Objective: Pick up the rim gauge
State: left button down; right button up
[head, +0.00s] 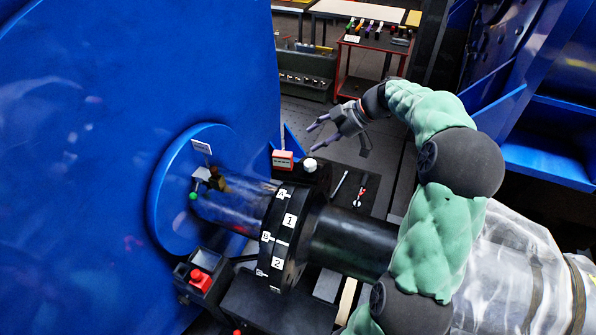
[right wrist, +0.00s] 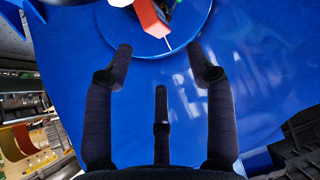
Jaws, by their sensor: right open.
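I cannot tell for certain which item is the rim gauge. A small red box with a white label (head: 283,160) stands beside the black numbered ring (head: 288,238), next to a white round knob (head: 310,165). My right gripper (head: 312,138) is above and to the right of the red box, apart from it, with its fingers pointing left. In the right wrist view its fingers (right wrist: 160,50) are spread and nothing is between them. A red and white block (right wrist: 151,18) shows beyond the fingertips at the top, cut by the frame. My left gripper is out of view.
A large blue housing (head: 130,120) with a round flange fills the left. A dark mat (head: 360,170) holds a few small tools right of the red box. A red emergency button (head: 200,279) stands in front. A red trolley (head: 373,47) with several tools is behind.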

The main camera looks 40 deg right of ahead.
aim_at(291, 155)
jog(key=w+f, duration=0.2)
jog(key=f, duration=0.1)
jog(key=shift+w, duration=0.4)
jog(key=p+x, duration=0.1)
jog(key=x, duration=0.4)
jog(key=p+x, duration=0.2)
jog(key=x, duration=0.2)
jog(key=shift+f, duration=0.2)
jog(key=shift+w+a+f, duration=0.15)
jog(key=shift+w+f, duration=0.15)
jog(key=shift+f, duration=0.15)
grip_shut()
jog(key=shift+r, duration=0.15)
